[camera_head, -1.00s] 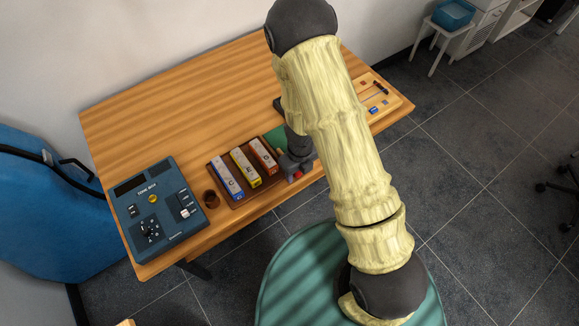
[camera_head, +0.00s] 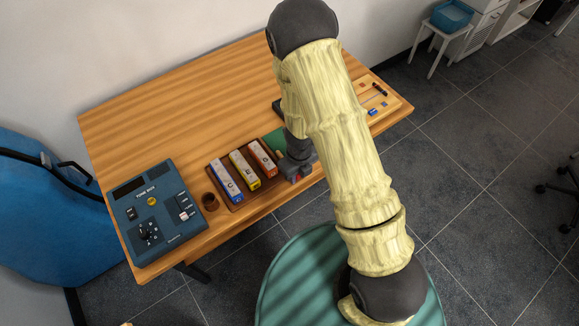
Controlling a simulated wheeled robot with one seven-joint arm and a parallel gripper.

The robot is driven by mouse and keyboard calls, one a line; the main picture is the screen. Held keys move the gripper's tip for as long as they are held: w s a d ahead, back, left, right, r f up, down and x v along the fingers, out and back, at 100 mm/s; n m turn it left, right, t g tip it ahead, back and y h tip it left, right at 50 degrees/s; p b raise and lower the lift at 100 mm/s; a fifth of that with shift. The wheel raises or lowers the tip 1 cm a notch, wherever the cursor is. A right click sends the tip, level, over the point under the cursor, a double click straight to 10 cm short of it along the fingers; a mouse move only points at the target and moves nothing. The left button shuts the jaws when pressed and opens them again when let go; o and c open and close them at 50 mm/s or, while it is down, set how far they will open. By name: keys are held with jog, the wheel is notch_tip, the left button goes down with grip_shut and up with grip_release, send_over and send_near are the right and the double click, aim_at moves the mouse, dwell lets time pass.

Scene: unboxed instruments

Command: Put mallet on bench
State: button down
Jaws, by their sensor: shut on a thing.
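The wooden bench (camera_head: 165,115) fills the middle of the view. My gripper (camera_head: 296,172) is low over its front edge, just right of the tray of colored bars, and is largely hidden by my arm. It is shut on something. A small tan wooden end (camera_head: 280,154) sticks out at the gripper's left side, which fits the mallet; the rest of the mallet is hidden. I cannot tell whether it touches the bench top or the green mat (camera_head: 273,142) behind it.
A tray (camera_head: 237,207) holds blue, yellow and orange bars. A wooden board (camera_head: 397,103) with small items lies at right. The bench's back left is clear.

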jog(key=shift+r, duration=0.1)
notch_tip(320, 180, up, 10)
jog(key=p, duration=0.5)
dwell(0.8)
